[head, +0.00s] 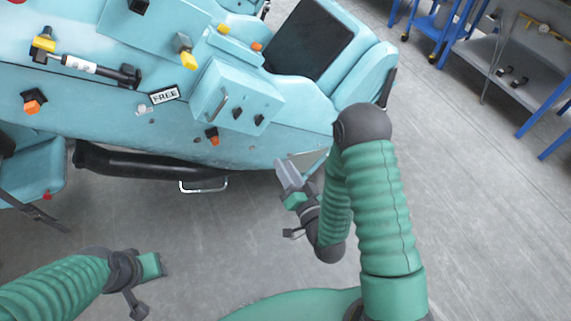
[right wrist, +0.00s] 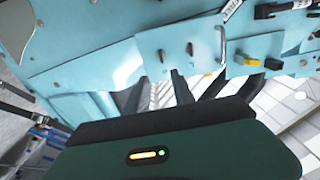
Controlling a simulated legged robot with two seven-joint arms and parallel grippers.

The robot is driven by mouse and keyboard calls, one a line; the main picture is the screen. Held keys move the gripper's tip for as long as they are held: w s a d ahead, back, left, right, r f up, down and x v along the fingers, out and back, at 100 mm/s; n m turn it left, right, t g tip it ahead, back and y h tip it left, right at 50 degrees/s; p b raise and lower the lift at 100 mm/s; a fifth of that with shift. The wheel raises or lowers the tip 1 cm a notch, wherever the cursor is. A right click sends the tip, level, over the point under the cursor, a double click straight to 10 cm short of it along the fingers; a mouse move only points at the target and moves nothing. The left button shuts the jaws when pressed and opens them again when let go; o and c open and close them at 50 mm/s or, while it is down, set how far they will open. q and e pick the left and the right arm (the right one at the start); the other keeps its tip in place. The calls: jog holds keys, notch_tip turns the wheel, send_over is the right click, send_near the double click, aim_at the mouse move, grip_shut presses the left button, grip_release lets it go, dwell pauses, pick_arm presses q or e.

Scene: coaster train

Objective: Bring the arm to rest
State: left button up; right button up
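My right arm comes in from the lower right of the head view and folds at a dark elbow. Its gripper (head: 288,174) hangs beside the near side of the light blue coaster train (head: 290,135), with grey fingers pointing up and left. Nothing is seen held, but the finger gap is unclear. The right wrist view shows the green gripper body, with the train's panel (right wrist: 205,48) beyond the dark fingers. My left gripper (head: 150,265) is low at the left, over the floor; its fingers cannot be made out.
A control box (head: 235,98) with a handle and knobs sticks out from the train. A black bar (head: 150,163) runs along its lower side. Blue-framed shelving (head: 515,75) stands at the upper right. Grey floor (head: 480,220) is clear at the right.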

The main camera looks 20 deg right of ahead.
jog(key=s+r+n+g+p, duration=0.8)
jog(key=s+r+g+p, duration=0.2)
jog(key=s+g, duration=0.4)
jog(key=shift+s+g+h+p, duration=0.3)
jog(key=shift+g+p, duration=0.1)
jog(key=shift+g, duration=0.3)
jog(key=shift+r, duration=0.1)
